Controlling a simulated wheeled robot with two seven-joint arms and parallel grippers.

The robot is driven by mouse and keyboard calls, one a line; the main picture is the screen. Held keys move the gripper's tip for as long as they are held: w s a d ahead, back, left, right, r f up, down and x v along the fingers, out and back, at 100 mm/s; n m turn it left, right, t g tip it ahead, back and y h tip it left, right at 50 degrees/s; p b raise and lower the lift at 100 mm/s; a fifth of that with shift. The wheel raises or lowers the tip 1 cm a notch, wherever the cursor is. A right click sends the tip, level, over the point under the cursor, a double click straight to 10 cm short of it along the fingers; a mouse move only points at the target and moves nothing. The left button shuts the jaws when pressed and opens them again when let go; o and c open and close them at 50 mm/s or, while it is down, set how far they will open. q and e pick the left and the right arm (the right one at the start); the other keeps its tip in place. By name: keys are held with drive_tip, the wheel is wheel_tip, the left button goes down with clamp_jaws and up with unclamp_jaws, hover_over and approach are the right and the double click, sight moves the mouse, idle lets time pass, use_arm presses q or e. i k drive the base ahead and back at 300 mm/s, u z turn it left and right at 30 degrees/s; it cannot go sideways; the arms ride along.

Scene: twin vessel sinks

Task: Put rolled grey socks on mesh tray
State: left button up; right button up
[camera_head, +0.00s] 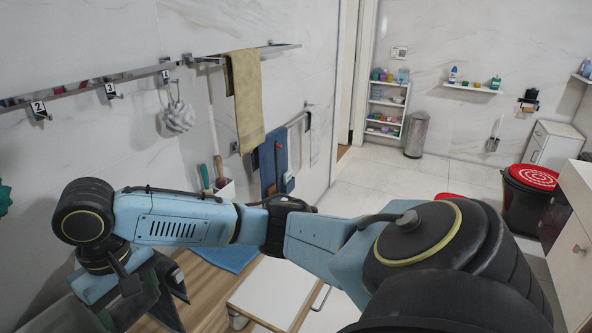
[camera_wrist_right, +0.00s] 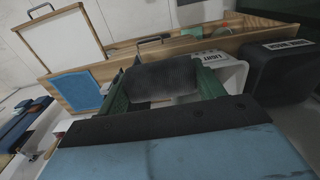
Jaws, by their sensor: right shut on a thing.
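My right arm reaches across the head view from the lower right to the lower left. Its gripper (camera_head: 168,298) points down there, partly cut off by the frame edge. In the right wrist view my right gripper (camera_wrist_right: 163,88) has its two green fingers on either side of a dark grey, rounded bundle (camera_wrist_right: 160,76), which looks like the rolled grey socks. It is shut on this bundle and holds it above the wooden bench. The bundle cannot be made out in the head view. I cannot pick out a mesh tray in either view. My left gripper is not in view.
A wooden bench (camera_wrist_right: 130,60) with a white panel (camera_wrist_right: 62,38) and blue mat (camera_wrist_right: 76,90) lies beyond the gripper. A white bin (camera_wrist_right: 228,70) and a dark bin (camera_wrist_right: 285,75), both labelled, stand at right.

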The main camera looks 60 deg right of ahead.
sight(273, 275)
drive_tip(key=z, duration=0.4)
drive_tip(key=k, duration=0.55)
drive_tip(key=z, duration=1.15)
drive_tip(key=i, duration=1.45)
drive_tip(key=u, duration=0.75)
